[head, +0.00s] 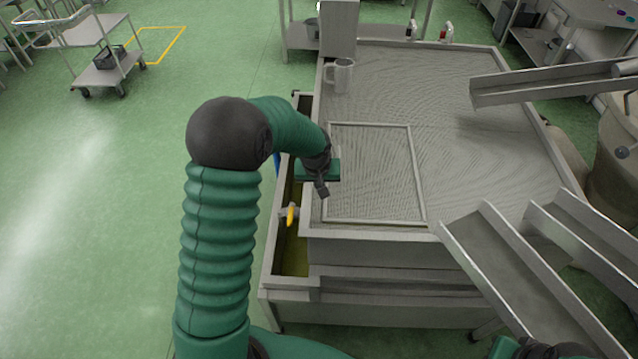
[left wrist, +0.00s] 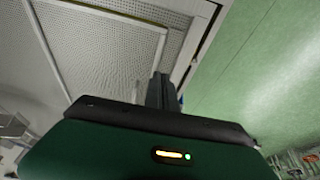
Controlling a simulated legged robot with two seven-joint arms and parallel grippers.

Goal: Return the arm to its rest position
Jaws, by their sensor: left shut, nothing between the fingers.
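My left arm rises from the bottom of the head view, bends at a dark elbow and reaches right. My left gripper (head: 321,188) is above the near left edge of the grey mesh-topped table (head: 465,95), close to the framed panel (head: 375,170). Its fingers are shut with nothing between them. In the left wrist view the closed dark fingers (left wrist: 162,92) point toward the table's edge. A small part of my right arm shows at the bottom right of the head view; its gripper cannot be made out.
A trough (head: 291,250) with a yellow-handled valve (head: 291,214) runs along the table's left side. A grey jug (head: 341,76) stands at the back left of the table. Metal chutes (head: 510,270) lie at the right. Green floor (head: 90,190) is clear at left, with a cart (head: 105,72) farther off.

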